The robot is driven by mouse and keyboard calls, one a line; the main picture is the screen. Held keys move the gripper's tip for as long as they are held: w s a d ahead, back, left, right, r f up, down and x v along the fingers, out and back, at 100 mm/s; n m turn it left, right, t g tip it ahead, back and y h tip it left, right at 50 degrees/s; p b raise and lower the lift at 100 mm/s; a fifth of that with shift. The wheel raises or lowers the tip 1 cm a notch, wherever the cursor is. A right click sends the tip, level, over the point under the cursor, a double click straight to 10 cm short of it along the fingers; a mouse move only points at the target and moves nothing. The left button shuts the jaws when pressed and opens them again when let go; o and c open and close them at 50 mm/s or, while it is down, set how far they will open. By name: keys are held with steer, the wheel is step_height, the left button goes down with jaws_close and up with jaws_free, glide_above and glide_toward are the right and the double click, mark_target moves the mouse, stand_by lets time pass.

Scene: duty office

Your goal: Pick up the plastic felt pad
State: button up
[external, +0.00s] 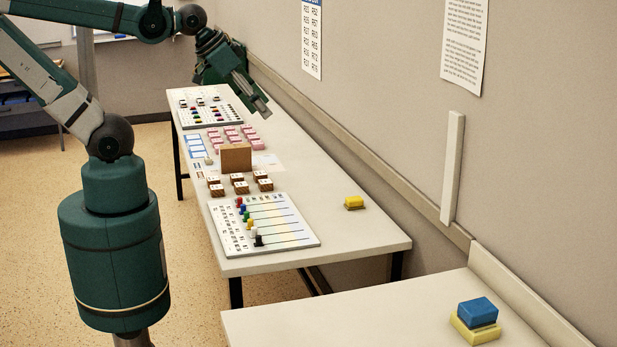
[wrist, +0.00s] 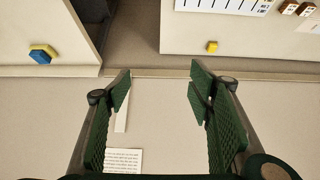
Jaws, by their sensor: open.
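Two small objects could be the plastic felt pad, and I cannot tell for sure which it is. One is a small yellow block (external: 353,202) with a darker lower part, alone on the right side of the long table; it also shows in the wrist view (wrist: 212,47). The other is a blue block (external: 478,311) on a yellow base (external: 474,332), on the near table; it shows at the upper left of the wrist view (wrist: 40,56). My gripper (external: 264,106) is open and empty, raised near the far end of the long table, apart from both.
The long table (external: 330,226) holds a lined board (external: 285,232) with coloured pieces, brown blocks (external: 240,187), a brown upright box (external: 236,158), pink blocks (external: 246,129) and a far board. The wall with a ledge runs along the right. A gap separates the tables. The near table's left is clear.

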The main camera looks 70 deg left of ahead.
steer(key=n+g+b, duration=0.7)
steer(key=n+b, duration=0.4)
steer(key=n, duration=0.7)
glide_above(354, 198)
steer(key=f, duration=3.6)
steer(key=shift+d+f, duration=0.2)
steer(key=shift+d, duration=0.05)
steer(key=shift+a+f, duration=0.25)
steer(key=shift+f, duration=0.3)
